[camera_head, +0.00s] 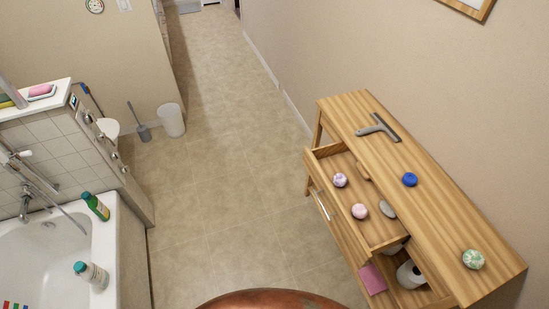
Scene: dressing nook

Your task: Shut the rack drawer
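The wooden rack (435,205) stands against the wall on the right. Its drawer (372,228) is pulled out to the left, toward the open floor. Two pale pink round items, one at the far end (340,180) and one nearer (359,211), lie in the drawer. A grey-green oval item (387,209) lies there too, by the rack's top edge. Neither of my grippers is in view.
A squeegee-like grey tool (378,128), a blue round item (410,179) and a green-white ball (473,259) rest on the rack top. A toilet roll (410,275) and pink cloth (372,279) are below. The bathtub (107,245) is left; the floor (230,190) between is clear.

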